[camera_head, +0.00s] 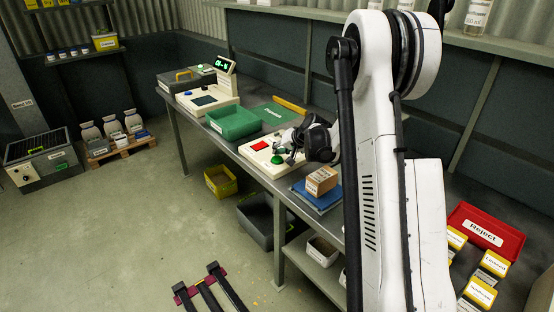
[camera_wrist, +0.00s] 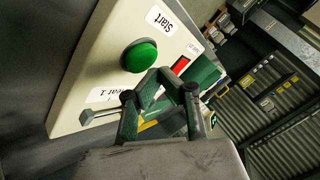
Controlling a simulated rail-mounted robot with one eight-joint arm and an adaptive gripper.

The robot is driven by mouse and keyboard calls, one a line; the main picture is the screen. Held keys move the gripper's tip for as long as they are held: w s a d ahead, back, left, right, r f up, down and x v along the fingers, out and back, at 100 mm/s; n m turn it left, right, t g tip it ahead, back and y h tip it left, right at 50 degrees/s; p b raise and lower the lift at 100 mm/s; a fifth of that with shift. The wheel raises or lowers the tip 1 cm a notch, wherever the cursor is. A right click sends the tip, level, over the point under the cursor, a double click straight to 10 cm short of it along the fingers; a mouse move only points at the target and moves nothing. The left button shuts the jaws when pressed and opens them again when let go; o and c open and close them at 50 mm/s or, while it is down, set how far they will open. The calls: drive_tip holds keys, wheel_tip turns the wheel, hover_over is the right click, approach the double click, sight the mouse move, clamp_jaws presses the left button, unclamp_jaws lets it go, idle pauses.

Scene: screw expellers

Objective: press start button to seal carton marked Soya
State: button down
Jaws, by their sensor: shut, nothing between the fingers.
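The cream sealing machine (camera_head: 252,160) stands on the bench with a red patch (camera_head: 262,145) on top. Its round green button (camera_wrist: 139,57) is beside a "Start" label (camera_wrist: 165,20) in the wrist view; the button also shows in the head view (camera_head: 277,160). My gripper (camera_wrist: 160,84) is shut and empty, its fingers just beside the button in the wrist view; I cannot tell whether they touch it. In the head view my gripper (camera_head: 288,149) is over the machine. A brown carton (camera_head: 321,181) sits on a blue pad (camera_head: 318,200); its label is too small to read.
A green tray (camera_head: 233,123) and a cream scale (camera_head: 205,102) stand farther along the bench. A red Reject tray (camera_head: 487,232) and several yellow-topped packs (camera_head: 494,262) are at the right. A yellow bin (camera_head: 220,182) is on the floor. The floor at left is mostly free.

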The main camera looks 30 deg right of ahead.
sight(278, 158)
drive_tip(key=shift+f, duration=0.2)
drive_tip(key=shift+f+b, duration=0.25)
drive_tip(key=shift+b, duration=0.3)
drive_tip(key=shift+f+b, duration=0.45)
idle(0.8)
drive_tip(key=shift+r, duration=0.1)
drive_tip(key=shift+r+p, duration=0.3)
drive_tip(key=shift+r, duration=0.5)
drive_tip(key=shift+r+p, duration=1.1)
drive_tip(key=shift+r, duration=1.5)
